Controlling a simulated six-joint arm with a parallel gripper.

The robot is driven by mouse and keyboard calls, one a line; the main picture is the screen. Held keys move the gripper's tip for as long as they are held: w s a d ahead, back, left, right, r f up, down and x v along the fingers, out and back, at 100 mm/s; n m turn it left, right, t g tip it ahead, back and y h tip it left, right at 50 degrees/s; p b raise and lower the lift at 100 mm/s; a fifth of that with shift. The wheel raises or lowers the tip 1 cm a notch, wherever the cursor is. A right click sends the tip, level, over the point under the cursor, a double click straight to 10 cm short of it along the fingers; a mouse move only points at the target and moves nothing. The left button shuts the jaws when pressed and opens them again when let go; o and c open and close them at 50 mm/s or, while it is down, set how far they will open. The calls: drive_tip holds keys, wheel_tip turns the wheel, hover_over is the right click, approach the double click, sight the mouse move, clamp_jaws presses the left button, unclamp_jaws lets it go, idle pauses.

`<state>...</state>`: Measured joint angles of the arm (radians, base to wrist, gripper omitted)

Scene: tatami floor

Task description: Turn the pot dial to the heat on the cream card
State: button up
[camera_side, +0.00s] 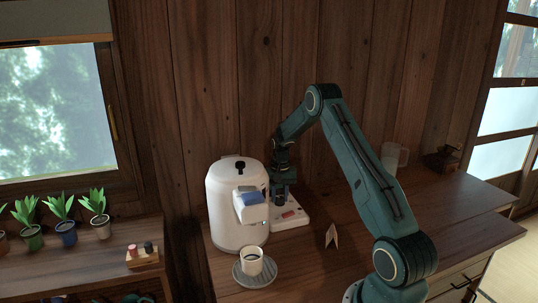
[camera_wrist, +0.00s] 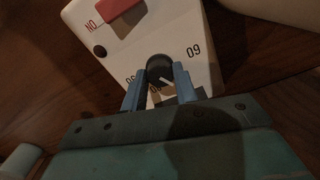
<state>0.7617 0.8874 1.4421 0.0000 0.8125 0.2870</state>
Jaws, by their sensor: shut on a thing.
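The white pot (camera_side: 230,207) stands on the counter, with a white control box (camera_side: 297,221) at its right side. The box also fills the top of the wrist view (camera_wrist: 140,45). My gripper (camera_side: 282,197) points down over the box. In the wrist view my gripper (camera_wrist: 160,88) has its blue fingers shut on the black dial (camera_wrist: 159,67), one each side. The dial's white line points to the lower right of the picture. A "60" shows upside down right of the dial; a mark at its left is partly hidden. The folded cream card (camera_side: 331,236) stands right of the box, its writing unreadable.
A red switch (camera_wrist: 120,10) with an upside-down "ON" lies on the box. A cup (camera_side: 251,261) on a saucer (camera_side: 240,276) stands before the pot. A glass mug (camera_side: 393,157) stands behind my arm. Potted plants (camera_side: 62,220) line the left shelf.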

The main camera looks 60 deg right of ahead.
sight(280, 197)
drive_tip(key=o, duration=1)
drive_tip(key=shift+r, duration=0.15)
wheel_tip(280, 197, up, 14)
drive_tip(key=shift+f, duration=0.2)
